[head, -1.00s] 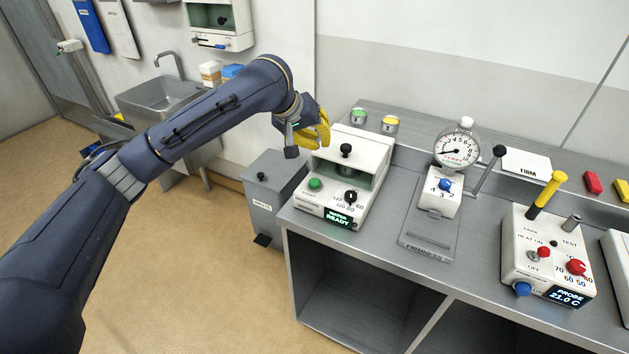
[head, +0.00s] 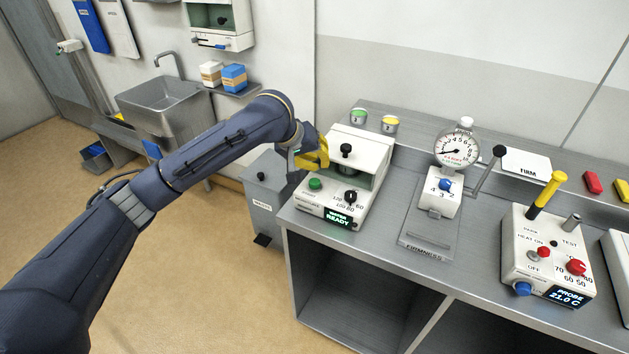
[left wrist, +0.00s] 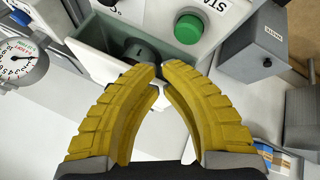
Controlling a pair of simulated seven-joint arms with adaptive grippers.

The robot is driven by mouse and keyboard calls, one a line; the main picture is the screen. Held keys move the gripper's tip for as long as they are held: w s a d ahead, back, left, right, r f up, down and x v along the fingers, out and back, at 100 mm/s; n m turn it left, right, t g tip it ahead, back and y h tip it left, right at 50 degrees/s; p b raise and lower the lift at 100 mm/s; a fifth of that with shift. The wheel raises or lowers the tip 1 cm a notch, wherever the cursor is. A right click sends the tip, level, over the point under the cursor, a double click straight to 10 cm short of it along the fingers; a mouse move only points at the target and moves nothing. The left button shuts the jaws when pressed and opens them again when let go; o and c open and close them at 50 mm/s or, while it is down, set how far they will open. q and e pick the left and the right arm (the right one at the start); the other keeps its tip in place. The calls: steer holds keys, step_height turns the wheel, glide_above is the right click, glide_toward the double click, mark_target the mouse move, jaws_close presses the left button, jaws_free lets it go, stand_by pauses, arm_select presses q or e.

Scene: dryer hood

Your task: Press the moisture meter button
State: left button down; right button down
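The moisture meter (head: 347,165) is a white box on the counter with a lit display that ends in READY, a black knob on top and a dial. Its round green button (head: 315,184) is on the front left. In the left wrist view the green button (left wrist: 188,29) is clear, unobstructed and beyond the fingertips. My left gripper (head: 323,150) is at the meter's left side, above and behind the button, apart from it. My right gripper is out of view.
A grey lidded bin (head: 262,205) stands left of the counter. A firmness gauge (head: 457,150) with a lever and a probe box (head: 545,250) stand to the right. Two small cans (head: 390,124) are on the back ledge. The counter has clear room between devices.

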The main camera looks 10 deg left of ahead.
arm_select(q)
steer(key=shift+f, duration=1)
steer(key=shift+f, duration=1.3)
stand_by(2.2)
steer(key=shift+r, duration=1.3)
steer(key=shift+r, duration=2.5)
